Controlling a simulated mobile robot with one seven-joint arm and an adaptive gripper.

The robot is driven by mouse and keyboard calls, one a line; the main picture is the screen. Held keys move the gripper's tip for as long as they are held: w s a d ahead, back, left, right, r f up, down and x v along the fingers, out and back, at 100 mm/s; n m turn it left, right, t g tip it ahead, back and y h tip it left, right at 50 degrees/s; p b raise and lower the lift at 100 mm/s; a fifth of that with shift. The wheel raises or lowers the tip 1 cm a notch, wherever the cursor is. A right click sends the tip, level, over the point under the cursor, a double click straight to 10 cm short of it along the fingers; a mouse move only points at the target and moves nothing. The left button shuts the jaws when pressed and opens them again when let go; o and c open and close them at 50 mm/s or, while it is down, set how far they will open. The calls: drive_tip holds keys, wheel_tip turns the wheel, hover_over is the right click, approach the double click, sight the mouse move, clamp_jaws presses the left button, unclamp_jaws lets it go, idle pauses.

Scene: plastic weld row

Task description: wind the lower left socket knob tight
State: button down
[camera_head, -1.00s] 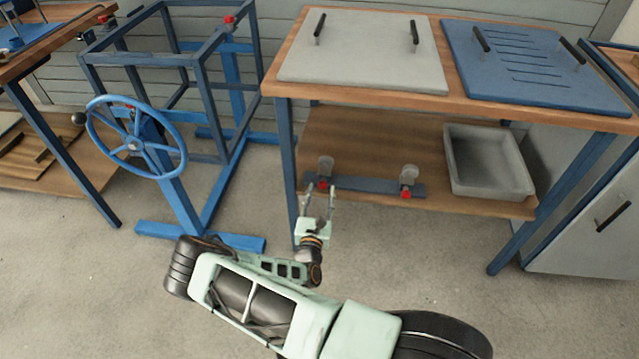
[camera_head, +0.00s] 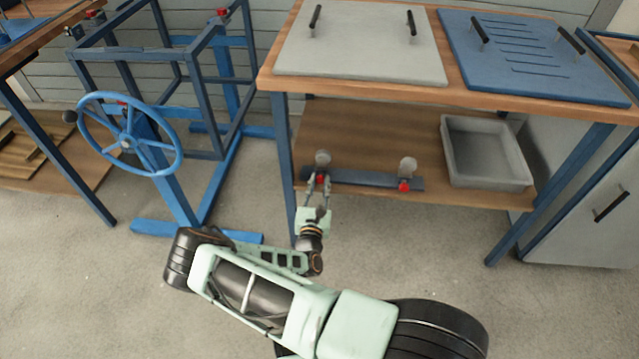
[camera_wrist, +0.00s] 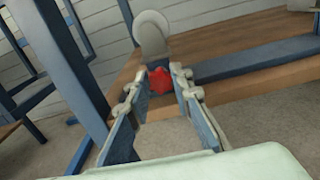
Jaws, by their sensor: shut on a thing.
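The lower left socket knob is red and sits at the left end of a dark blue bar (camera_head: 365,181) on the lower shelf's front edge. The red knob (camera_wrist: 161,80) shows between my fingertips in the wrist view, below a pale round disc (camera_wrist: 151,33). My gripper (camera_head: 320,182) is shut on this knob, with a finger on each side; in the head view the fingers partly cover it. A second red knob (camera_head: 404,187) with a pale round socket (camera_head: 407,165) above it is at the bar's right end, apart from my gripper.
A grey tray (camera_head: 484,182) stands on the lower shelf (camera_head: 370,135) to the right. A table leg (camera_head: 283,165) rises close to the left of my gripper. A blue handwheel (camera_head: 128,140) on a blue frame stands further left. The floor in front is clear.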

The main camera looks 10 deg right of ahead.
drive_tip(key=shift+n+p, duration=0.35)
drive_tip(key=shift+n, duration=0.45)
drive_tip(key=c, duration=1.7)
unclamp_jaws()
wheel_tip(320, 180, up, 10)
